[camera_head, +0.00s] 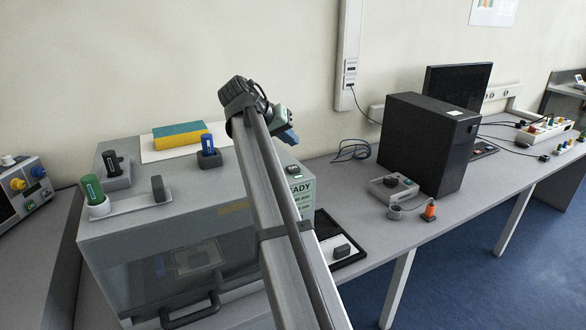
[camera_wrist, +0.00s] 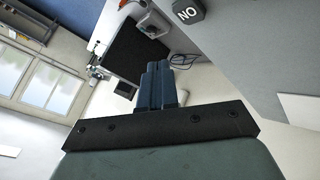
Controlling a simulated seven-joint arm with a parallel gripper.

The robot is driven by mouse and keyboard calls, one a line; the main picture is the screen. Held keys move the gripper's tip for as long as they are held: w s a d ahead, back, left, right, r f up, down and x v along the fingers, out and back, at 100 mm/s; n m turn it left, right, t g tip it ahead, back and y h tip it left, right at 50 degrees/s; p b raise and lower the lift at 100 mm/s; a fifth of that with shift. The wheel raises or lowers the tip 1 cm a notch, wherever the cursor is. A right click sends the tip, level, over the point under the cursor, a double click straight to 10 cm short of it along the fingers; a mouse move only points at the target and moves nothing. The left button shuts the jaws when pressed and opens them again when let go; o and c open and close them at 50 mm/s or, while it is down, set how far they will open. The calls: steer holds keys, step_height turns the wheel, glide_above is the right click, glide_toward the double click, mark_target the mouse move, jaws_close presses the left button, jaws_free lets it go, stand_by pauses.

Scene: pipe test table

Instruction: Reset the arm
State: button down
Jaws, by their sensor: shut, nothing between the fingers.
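My arm rises from the bottom of the head view and crosses the front of the grey test machine (camera_head: 160,225). My gripper (camera_head: 290,137) is at the arm's upper end, raised in front of the wall and above the machine's right rear corner. Its blue fingers are small in the head view. In the wrist view the blue fingers (camera_wrist: 158,82) are together and shut, with nothing between them. The gripper touches nothing that I can see.
On the machine stand a green cylinder (camera_head: 92,188) in a white holder, a blue piece (camera_head: 207,144) in a dark holder and other small blocks. A black computer case (camera_head: 428,143) stands on the bench to the right. In the wrist view a dark block marked NO (camera_wrist: 187,11) shows.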

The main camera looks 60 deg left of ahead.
stand_by(0.4)
